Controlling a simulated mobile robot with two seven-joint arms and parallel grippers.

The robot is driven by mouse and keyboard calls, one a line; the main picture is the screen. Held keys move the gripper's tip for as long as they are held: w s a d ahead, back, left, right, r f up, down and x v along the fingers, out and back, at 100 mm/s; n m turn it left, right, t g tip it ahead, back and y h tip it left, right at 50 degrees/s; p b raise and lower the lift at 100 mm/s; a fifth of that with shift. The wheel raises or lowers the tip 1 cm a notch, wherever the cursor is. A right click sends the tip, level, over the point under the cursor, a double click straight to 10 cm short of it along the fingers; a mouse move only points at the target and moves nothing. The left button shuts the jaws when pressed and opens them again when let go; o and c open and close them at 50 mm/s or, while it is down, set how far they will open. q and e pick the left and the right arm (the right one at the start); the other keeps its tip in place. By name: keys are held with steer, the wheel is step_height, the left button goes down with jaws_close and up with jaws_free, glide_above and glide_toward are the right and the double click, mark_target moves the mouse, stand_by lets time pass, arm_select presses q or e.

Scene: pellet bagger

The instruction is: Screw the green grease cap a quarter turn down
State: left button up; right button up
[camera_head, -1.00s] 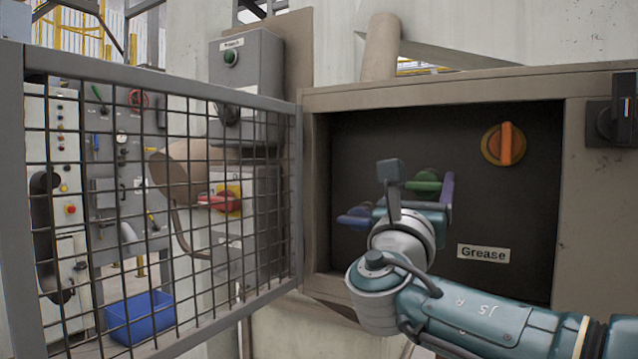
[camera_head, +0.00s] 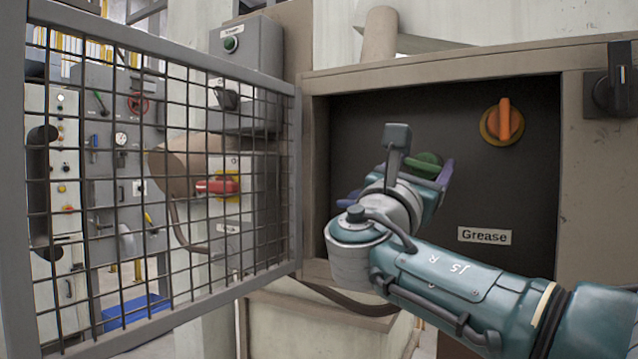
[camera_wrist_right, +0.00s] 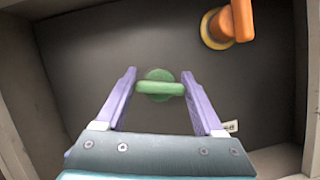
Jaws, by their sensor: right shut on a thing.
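The green grease cap (camera_head: 428,160) is on the dark back panel of the open cabinet, up and left of the "Grease" label (camera_head: 484,236). It has a raised grip bar. In the head view my right arm and hand hide part of it. In the right wrist view the cap (camera_wrist_right: 160,90) shows between the purple fingers of my right gripper (camera_wrist_right: 160,78). A finger stands at each end of the bar, and the gripper is shut on it. The bar lies level across the wrist view. My left gripper is out of view.
An orange knob (camera_head: 503,122) sits up and right of the cap on the same panel. The cabinet frame (camera_head: 440,74) surrounds the recess. An open mesh door (camera_head: 296,190) stands on the left. A black switch (camera_head: 612,92) is on the right of the frame.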

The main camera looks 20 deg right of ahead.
steer(key=m+g+b, duration=0.1)
steer(key=m, duration=0.1)
steer(key=m+g+b, duration=0.1)
steer(key=m+b, duration=0.1)
steer(key=m+g+b, duration=0.1)
steer(key=m+b, duration=0.1)
steer(key=shift+f+h, duration=0.3)
steer(key=m+g+b, duration=0.1)
steer(key=m, duration=0.2)
steer(key=shift+r+m+g+b, duration=0.1)
steer(key=shift+m+g+b, duration=0.3)
steer(key=m+g, duration=0.1)
steer(key=m, duration=0.2)
steer(key=shift+r, duration=0.1)
steer(key=m+g+y, duration=0.1)
steer(key=m, duration=0.2)
steer(key=shift+m+y, duration=0.3)
steer(key=shift+y, duration=0.1)
steer(key=shift+m, duration=0.5)
steer(key=o, duration=1.4)
steer(key=shift+s, duration=0.1)
